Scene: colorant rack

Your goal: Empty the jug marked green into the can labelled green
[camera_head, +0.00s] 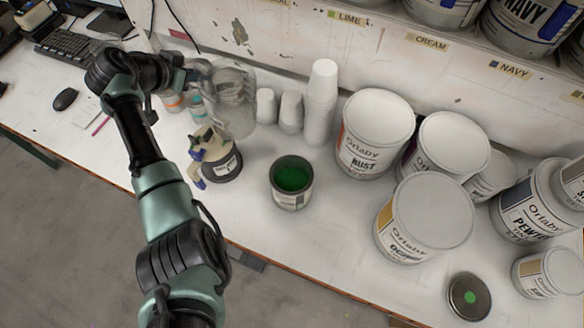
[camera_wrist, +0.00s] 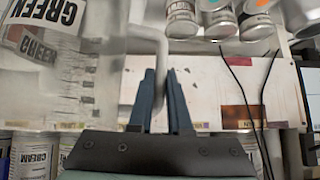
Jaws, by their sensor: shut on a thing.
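A clear jug (camera_head: 234,102) is held at the back left of the bench, left of the white cups. In the wrist view the jug (camera_wrist: 95,75) carries a label reading GREEN. My gripper (camera_wrist: 163,85) is shut on its pale handle (camera_wrist: 160,45); in the head view my gripper (camera_head: 200,72) is partly hidden at the jug's left side. I cannot tell how full the jug is or how far it tilts. An open can (camera_head: 291,183) with dark green paint inside stands on the bench, nearer the front and right of the jug. Its label is too small to read.
A beige and blue device (camera_head: 206,150) sits by a small dark can between jug and open can. White cup stacks (camera_head: 321,100) stand behind. Large lidded cans, including RUST (camera_head: 372,140), fill the right. A green-dotted lid (camera_head: 469,296) lies front right.

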